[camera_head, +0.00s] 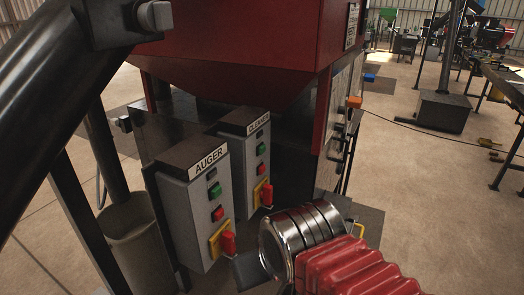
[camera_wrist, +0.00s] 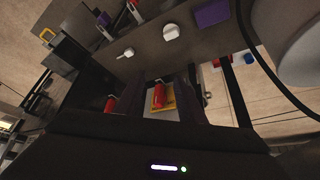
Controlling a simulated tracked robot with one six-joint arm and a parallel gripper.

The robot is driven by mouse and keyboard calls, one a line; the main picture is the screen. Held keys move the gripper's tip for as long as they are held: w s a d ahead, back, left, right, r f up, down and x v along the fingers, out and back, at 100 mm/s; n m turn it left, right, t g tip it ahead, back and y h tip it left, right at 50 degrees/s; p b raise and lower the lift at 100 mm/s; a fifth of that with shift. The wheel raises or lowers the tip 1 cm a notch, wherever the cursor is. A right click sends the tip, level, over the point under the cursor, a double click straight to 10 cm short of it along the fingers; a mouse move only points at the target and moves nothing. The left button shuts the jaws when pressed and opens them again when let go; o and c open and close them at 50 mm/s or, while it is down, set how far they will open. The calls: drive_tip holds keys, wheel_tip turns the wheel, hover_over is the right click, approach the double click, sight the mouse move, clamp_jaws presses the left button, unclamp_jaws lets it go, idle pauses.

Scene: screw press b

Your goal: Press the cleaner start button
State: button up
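The grey control box marked CLEANER (camera_head: 250,185) stands behind and right of the AUGER box in the head view. Its green button (camera_head: 261,149) sits above a red button (camera_head: 261,168), with a red handle on a yellow plate below. No button shows clearly in the wrist view. My gripper (camera_head: 250,270) is low in the head view, in front of the boxes and partly hidden by my wrist. In the wrist view its dark fingers (camera_wrist: 164,100) are apart. A red handle on a yellow plate (camera_wrist: 159,96) shows beyond the gap; I cannot tell which box it belongs to.
The AUGER box (camera_head: 195,205) stands nearest, with its own green and red buttons and a red handle (camera_head: 228,243) sticking out. A red hopper (camera_head: 240,50) overhangs both boxes. A grey cylinder (camera_head: 140,245) stands at the left. Open floor lies to the right.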

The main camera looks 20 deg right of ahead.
drive_tip(key=shift+c, duration=0.5)
clamp_jaws()
idle(1.4)
